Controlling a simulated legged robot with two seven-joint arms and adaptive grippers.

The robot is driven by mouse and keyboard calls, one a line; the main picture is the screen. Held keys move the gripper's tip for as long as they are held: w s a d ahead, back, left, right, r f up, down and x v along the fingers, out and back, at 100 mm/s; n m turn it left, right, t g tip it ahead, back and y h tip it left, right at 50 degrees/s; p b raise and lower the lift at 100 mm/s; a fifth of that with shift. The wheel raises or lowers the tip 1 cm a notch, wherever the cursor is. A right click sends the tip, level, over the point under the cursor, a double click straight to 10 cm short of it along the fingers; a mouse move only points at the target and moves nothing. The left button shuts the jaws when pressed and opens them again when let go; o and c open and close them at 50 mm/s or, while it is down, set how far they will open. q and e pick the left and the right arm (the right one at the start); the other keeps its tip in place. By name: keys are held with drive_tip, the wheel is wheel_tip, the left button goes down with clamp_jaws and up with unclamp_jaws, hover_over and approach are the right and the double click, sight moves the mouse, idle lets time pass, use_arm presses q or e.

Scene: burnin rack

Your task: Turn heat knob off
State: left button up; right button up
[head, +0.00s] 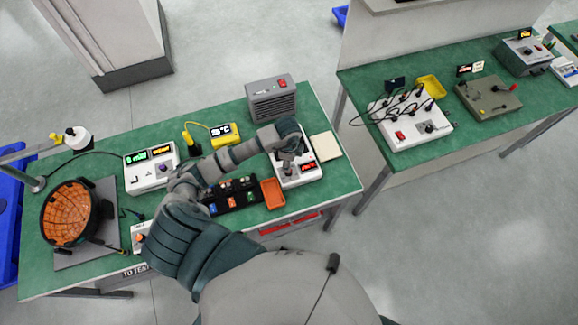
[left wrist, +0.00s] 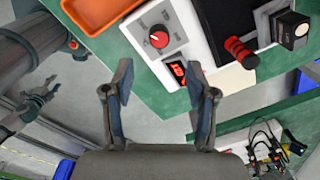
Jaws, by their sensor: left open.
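My left gripper (head: 290,157) hovers over this box in the head view. In the wrist view its fingers (left wrist: 160,95) are open and empty, with the knob beyond the tips. A dark gripper, apparently my right one (left wrist: 40,98), shows at the left; its jaws are unclear.
An orange tray (head: 273,194) and a black rack (head: 232,202) lie left of the box. A grey heater-like unit (head: 271,99) stands behind. A cream pad (head: 326,146) lies to the right. A small box with an orange knob (head: 140,238) sits at the front left.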

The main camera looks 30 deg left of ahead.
use_arm(q)
drive_tip(key=shift+r, duration=1.55)
drive_tip(key=shift+s, duration=0.1)
